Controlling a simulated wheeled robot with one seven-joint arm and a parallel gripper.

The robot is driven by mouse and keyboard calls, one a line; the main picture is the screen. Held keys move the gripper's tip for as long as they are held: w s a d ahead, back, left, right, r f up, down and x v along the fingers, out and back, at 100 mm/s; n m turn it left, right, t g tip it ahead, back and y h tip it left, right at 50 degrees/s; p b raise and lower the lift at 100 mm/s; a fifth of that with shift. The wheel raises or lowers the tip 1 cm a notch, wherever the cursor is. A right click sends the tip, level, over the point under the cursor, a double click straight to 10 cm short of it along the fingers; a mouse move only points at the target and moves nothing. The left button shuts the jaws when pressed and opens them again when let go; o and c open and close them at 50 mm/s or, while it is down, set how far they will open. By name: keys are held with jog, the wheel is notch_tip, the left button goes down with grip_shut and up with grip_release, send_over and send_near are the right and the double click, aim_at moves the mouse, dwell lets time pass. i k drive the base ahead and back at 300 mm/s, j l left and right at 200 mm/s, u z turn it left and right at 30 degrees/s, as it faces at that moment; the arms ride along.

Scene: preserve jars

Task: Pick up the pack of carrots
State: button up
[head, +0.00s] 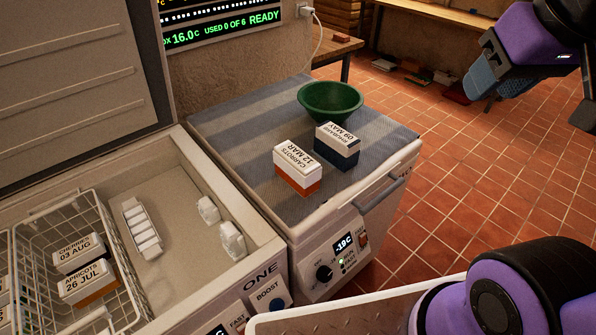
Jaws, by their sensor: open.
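The pack of carrots (298,171) is a small box with a white top and orange lower part, labelled "CARROTS 12 MAR". It stands on the striped grey mat on top of the right-hand freezer. My gripper (480,80) is at the upper right of the head view, over the tiled floor, well to the right of the pack and apart from it. It is open, and nothing shows between its fingers.
A dark blue pack (338,150) labelled "09 MAY" stands close behind the carrots, with a green bowl (330,97) further back. The left freezer (170,190) is open, with a wire basket (100,200) holding cherries and apricots packs. A handle (384,194) juts from the right freezer's front.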

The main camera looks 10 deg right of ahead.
aim_at(303, 173)
jog(key=i+l+u, duration=0.1)
jog(key=l+u, duration=0.55)
jog(key=l, duration=0.15)
jog(key=l+u, duration=0.35)
jog(key=l, duration=0.1)
